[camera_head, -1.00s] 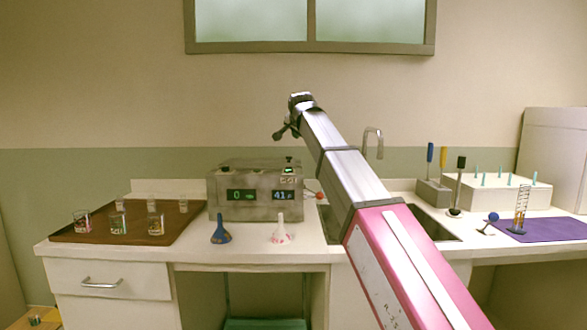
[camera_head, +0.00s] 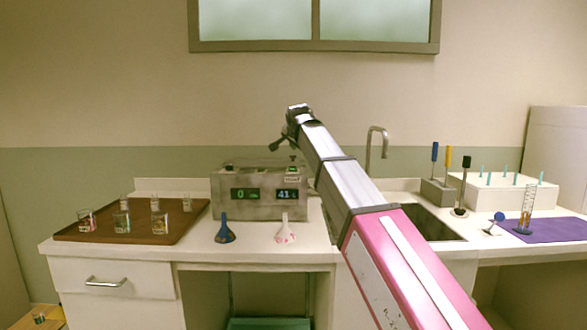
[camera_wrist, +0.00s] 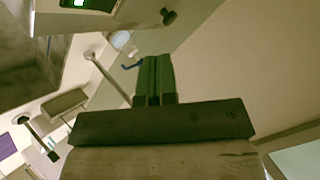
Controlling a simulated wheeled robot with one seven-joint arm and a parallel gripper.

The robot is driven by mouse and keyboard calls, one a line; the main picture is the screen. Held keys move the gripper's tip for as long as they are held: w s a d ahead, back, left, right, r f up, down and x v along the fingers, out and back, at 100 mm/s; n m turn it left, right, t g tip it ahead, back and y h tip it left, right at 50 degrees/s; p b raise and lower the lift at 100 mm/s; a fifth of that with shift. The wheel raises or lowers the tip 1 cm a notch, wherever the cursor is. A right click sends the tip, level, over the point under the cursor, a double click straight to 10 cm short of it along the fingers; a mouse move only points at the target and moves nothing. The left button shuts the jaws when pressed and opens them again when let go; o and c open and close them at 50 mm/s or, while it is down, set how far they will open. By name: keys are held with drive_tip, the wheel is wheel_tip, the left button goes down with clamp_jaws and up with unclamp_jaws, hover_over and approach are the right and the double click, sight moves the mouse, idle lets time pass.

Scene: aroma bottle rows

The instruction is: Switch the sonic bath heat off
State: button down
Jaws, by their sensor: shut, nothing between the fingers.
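The sonic bath (camera_head: 230,210) is a worn grey box on the counter, against the back wall. Its front has two lit displays, one reading 0 (camera_head: 244,194) and one reading about 41 (camera_head: 287,194). Small dark controls (camera_head: 292,158) show at its top right; their setting is too small to tell. My gripper (camera_head: 274,147) is shut and empty, above the right part of the bath and apart from it in the picture. In the wrist view, the closed fingers (camera_wrist: 154,62) point toward the bath's body (camera_wrist: 125,18), with a green display and a dark round knob (camera_wrist: 168,17) on it.
A blue funnel (camera_head: 225,232) and a white-pink funnel (camera_head: 285,232) stand before the bath. A brown tray (camera_head: 185,232) with several jars is left. The sink (camera_head: 432,224), tap (camera_head: 377,140), tool holder (camera_head: 436,191) and purple mat (camera_head: 560,230) are right.

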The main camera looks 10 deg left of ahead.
sight(295, 167)
drive_tip(key=shift+w+f, duration=0.2)
drive_tip(key=shift+f, duration=1)
drive_tip(key=shift+w+f, duration=0.15)
drive_tip(key=shift+f, duration=1.05)
drive_tip(key=shift+f, duration=0.15)
drive_tip(key=shift+a+f, duration=0.1)
drive_tip(key=shift+f, duration=0.15)
drive_tip(key=shift+w+f, duration=0.1)
drive_tip(key=shift+f, duration=0.2)
idle(0.8)
drive_tip(key=shift+r, duration=0.15)
drive_tip(key=shift+r, duration=0.6)
drive_tip(key=shift+s+r, duration=0.25)
drive_tip(key=shift+r, duration=1)
drive_tip(key=shift+s+r, duration=0.2)
drive_tip(key=shift+r, duration=1.05)
